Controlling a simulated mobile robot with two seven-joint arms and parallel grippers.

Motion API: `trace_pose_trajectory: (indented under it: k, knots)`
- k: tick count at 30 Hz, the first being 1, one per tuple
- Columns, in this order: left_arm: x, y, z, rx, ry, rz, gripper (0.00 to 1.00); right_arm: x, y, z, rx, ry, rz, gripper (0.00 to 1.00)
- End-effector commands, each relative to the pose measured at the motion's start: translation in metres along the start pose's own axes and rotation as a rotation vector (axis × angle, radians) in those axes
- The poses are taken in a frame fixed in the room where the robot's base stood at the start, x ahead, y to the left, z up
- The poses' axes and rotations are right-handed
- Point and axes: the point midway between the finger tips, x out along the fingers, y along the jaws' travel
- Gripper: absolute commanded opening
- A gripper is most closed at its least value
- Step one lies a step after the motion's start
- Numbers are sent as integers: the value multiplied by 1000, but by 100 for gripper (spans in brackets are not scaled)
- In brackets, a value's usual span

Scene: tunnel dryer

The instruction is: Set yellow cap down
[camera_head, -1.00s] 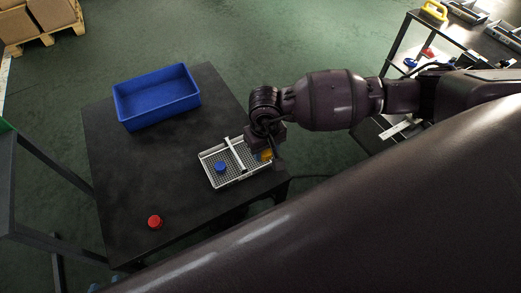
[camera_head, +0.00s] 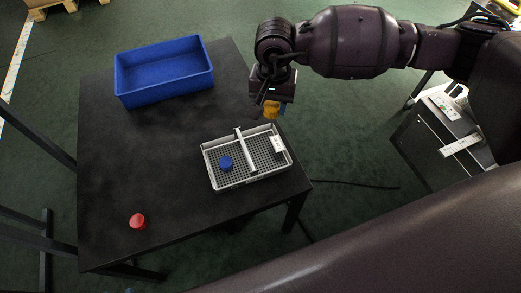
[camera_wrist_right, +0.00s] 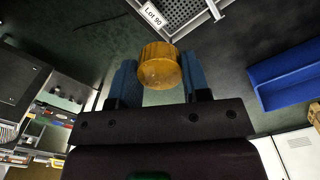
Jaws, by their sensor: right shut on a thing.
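My right gripper (camera_head: 271,104) is shut on the yellow cap (camera_head: 271,112) and holds it near the table's right edge, on the far side of the grey mesh tray (camera_head: 205,158). In the right wrist view the yellow cap (camera_wrist_right: 159,66) sits between the two blue fingers (camera_wrist_right: 159,78), with the tray (camera_wrist_right: 213,9) ahead of it, apart from the cap. The tray has a white divider bar (camera_head: 245,150). A blue cap (camera_head: 225,163) lies in its left compartment; its right compartment looks empty. My left gripper is not in view.
A blue bin (camera_head: 165,75) stands at the back of the black table (camera_head: 165,200). A red cap (camera_head: 138,221) lies near the front left. The middle of the table is clear. A "Lot 90" label (camera_wrist_right: 152,14) is on the tray's end.

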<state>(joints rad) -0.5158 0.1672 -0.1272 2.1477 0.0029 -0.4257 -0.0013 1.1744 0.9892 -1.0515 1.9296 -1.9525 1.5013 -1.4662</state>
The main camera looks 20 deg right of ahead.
Motion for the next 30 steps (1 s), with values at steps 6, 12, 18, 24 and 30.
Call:
trace_pose_trajectory:
  k: [6,12,18,24,30]
  knots:
    - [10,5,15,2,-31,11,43,15,-12,-10,75,-3,3,17]
    - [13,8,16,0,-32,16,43,36,-13,-11,86,-3,3,17]
    - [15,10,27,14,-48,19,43,81,-13,-10,85,-6,4,17]
    - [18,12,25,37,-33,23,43,125,-13,-10,85,-6,6,17]
    - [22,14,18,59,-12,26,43,151,-13,-10,84,-2,2,17]
